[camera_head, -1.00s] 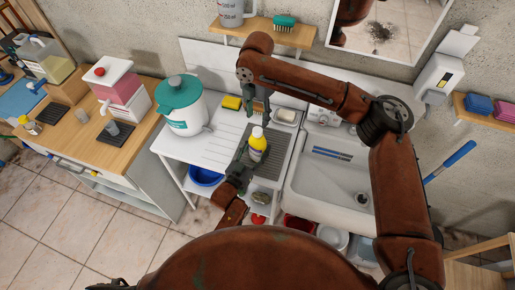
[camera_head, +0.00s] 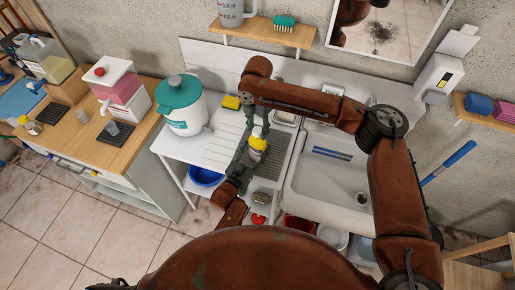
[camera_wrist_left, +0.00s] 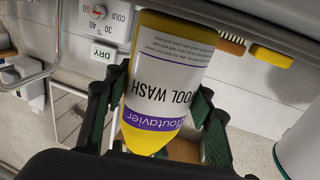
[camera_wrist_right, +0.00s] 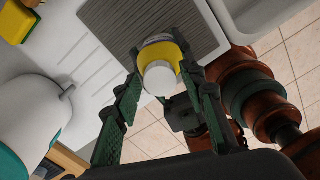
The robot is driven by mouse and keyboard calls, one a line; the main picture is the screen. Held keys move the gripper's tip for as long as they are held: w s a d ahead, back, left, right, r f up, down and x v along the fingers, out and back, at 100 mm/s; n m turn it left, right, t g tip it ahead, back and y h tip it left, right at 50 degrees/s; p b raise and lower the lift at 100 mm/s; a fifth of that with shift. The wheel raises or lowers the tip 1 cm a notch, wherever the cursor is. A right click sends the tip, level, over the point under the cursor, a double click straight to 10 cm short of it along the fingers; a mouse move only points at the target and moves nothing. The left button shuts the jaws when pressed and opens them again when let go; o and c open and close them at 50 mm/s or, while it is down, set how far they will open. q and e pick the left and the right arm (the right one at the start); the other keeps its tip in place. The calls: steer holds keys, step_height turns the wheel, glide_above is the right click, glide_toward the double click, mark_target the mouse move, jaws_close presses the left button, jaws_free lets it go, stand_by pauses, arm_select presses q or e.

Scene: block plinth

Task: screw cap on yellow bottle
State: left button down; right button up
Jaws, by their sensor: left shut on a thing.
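A yellow bottle (camera_head: 257,143) with a wool wash label stands upright on the grey ribbed mat (camera_head: 270,163). It also shows in the left wrist view (camera_wrist_left: 165,75). My left gripper (camera_head: 243,160) is shut around its body; its fingers lie on both sides of the bottle (camera_wrist_left: 155,112). A white cap (camera_wrist_right: 158,78) shows at the bottle's top in the right wrist view. My right gripper (camera_wrist_right: 163,85) is open above the bottle, with its fingers on either side of the cap. I cannot tell whether they touch it.
A white jug with a teal lid (camera_head: 182,103) stands left on the drainer, near a yellow sponge (camera_head: 231,102). The sink (camera_head: 330,180) is to the right. A shelf (camera_head: 264,33) hangs on the wall behind.

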jaws_close()
steer(key=m, duration=0.8)
steer(key=shift+f, duration=0.1)
steer(key=m, duration=0.7)
steer(key=shift+o, duration=1.1)
jaws_free()
steer(key=shift+r, duration=2.25)
